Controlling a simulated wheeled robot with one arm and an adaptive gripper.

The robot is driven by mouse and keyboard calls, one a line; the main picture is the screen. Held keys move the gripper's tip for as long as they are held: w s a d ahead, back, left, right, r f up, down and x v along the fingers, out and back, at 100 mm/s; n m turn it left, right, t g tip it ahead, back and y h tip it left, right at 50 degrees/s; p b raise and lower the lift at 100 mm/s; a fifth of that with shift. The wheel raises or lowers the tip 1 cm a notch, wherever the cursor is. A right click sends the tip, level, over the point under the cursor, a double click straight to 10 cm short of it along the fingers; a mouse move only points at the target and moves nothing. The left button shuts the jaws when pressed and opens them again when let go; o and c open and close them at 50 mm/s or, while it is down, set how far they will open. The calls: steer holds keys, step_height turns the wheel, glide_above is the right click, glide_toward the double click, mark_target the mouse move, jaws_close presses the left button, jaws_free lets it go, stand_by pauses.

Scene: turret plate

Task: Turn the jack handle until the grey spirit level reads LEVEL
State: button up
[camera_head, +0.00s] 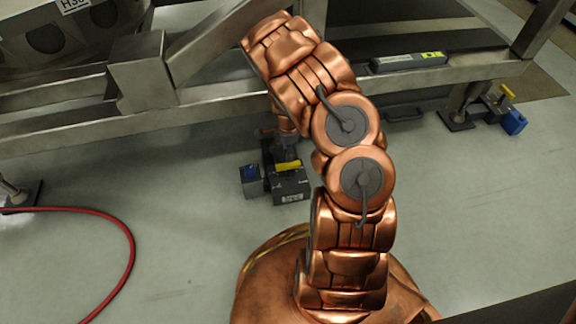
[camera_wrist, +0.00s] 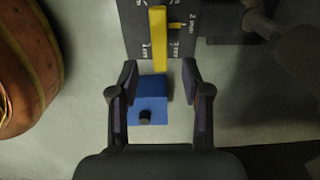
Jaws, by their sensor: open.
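The grey spirit level (camera_head: 408,62) lies on the steel frame at upper right in the head view. It has a yellow-green window near its right end; its reading is too small to make out. A dark jack box (camera_head: 291,186) stands on the floor, with a yellow handle (camera_head: 288,165) on top. In the wrist view, the yellow handle (camera_wrist: 158,40) lies over a dark plate with white markings, just beyond the fingertips. My gripper (camera_wrist: 159,76) is open and empty, its fingers apart on either side of a blue block (camera_wrist: 150,98) with a black knob. My arm hides part of the jack.
A second jack with a yellow handle (camera_head: 507,91) and a blue block (camera_head: 514,122) stands at right. A steel beam (camera_head: 70,134) crosses behind the nearer jack. A red hose (camera_head: 125,240) curves over the floor at left.

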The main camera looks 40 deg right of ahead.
mark_target(288, 164)
step_height(288, 164, down, 7)
steer(key=b, duration=0.2)
steer(key=shift+f+b, duration=0.15)
steer(key=shift+b, duration=0.25)
jaws_close()
